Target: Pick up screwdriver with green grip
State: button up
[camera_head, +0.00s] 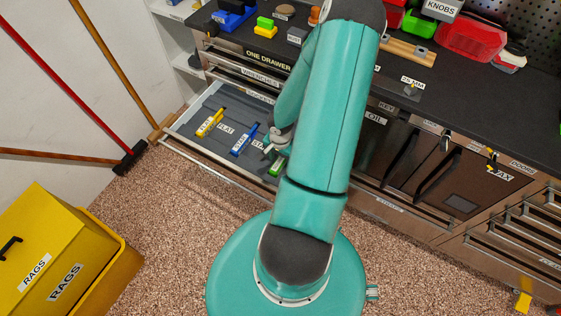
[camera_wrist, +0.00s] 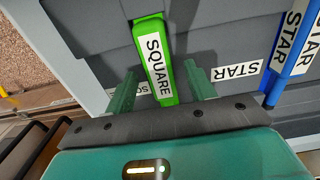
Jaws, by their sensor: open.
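The screwdriver with the green grip (camera_wrist: 152,32), labelled SQUARE, lies in the open drawer (camera_head: 185,122). Its green part also shows in the head view (camera_head: 277,168), mostly hidden by my arm. My gripper (camera_wrist: 160,72) is open over it, with one finger on each side of the green grip. Gaps show between the fingers and the grip, so it is not held. I cannot tell how far above the drawer floor the fingertips are.
A blue STAR screwdriver (camera_wrist: 290,45) lies to the right in the wrist view; it also shows in the head view (camera_head: 244,138). A yellow FLAT screwdriver (camera_head: 210,122) lies further left. The drawer's pale wall (camera_wrist: 70,55) is close on the left of my gripper.

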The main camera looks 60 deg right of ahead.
jog(key=shift+c, duration=0.2)
jog(key=c, duration=1.1)
jog(key=shift+r, duration=0.15)
